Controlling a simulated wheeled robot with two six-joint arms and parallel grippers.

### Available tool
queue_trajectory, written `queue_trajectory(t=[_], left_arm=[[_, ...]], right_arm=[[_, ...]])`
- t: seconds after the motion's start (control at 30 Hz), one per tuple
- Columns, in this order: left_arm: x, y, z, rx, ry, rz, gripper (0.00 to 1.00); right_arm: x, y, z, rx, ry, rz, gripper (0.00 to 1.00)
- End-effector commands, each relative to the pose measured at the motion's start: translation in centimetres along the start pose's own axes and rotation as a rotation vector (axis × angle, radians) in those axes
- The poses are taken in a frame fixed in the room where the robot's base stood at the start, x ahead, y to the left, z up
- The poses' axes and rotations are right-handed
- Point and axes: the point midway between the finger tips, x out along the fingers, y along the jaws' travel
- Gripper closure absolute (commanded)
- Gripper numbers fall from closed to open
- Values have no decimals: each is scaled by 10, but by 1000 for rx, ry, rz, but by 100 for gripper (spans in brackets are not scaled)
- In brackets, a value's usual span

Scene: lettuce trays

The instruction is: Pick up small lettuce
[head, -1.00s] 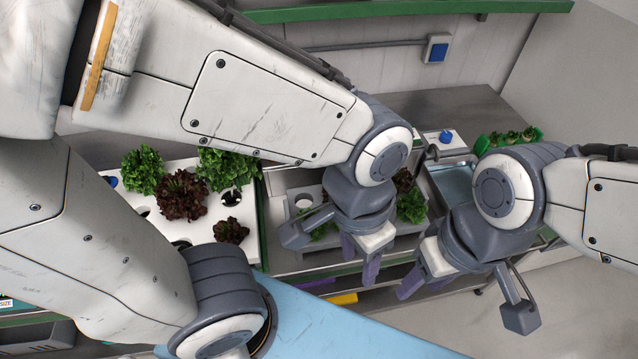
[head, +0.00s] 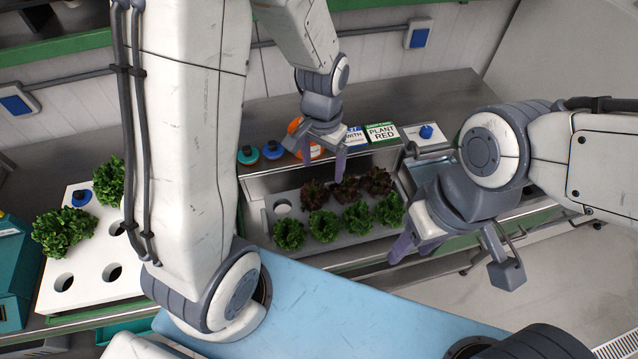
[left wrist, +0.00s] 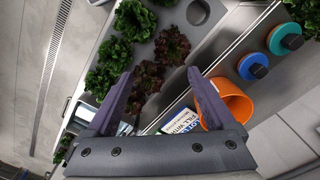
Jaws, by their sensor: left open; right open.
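In the head view, small lettuces stand in a grey tray (head: 265,215) at mid-bench. Dark red ones (head: 315,193) form the back row and green ones (head: 323,226) the front row, with one empty hole at the back left. My left gripper (head: 322,162) is open and empty above the tray's back edge. In the left wrist view, its open fingers (left wrist: 160,75) point toward the red lettuces (left wrist: 172,45), with green lettuces (left wrist: 113,50) to their left; whether anything touches is unclear. My right gripper (head: 415,248) is open and empty at the tray's front right.
A white tray (head: 45,300) at left has larger green lettuces (head: 62,232) and empty holes; my arm hides part of it. Behind the grey tray are an orange container (head: 318,152), round-lidded jars (head: 272,150) and a "PLANT RED" sign (head: 382,132).

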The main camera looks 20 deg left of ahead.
Motion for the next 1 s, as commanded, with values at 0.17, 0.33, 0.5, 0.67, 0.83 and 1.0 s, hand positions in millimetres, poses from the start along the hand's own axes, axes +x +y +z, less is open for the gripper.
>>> queue_trajectory(t=[0.17, 0.33, 0.5, 0.67, 0.83, 1.0], left_arm=[[19, -27, -7, -49, -11, -4, 12], [46, -27, -6, -49, -13, -4, 12], [64, -26, -7, -48, -9, -5, 12], [71, -26, -7, -47, -9, -5, 12], [89, -24, -4, -47, -13, -4, 12], [110, -24, -5, -47, -10, -4, 12]], right_arm=[[-7, 0, 0, 0, 0, 0, 50], [-11, -1, 0, -1, 0, 0, 50], [-13, -1, -1, -1, 0, 0, 50], [-17, -1, -1, -2, 0, 0, 50], [-28, -2, -2, -4, 0, 0, 50], [-34, -2, -2, -5, 0, 0, 50]])
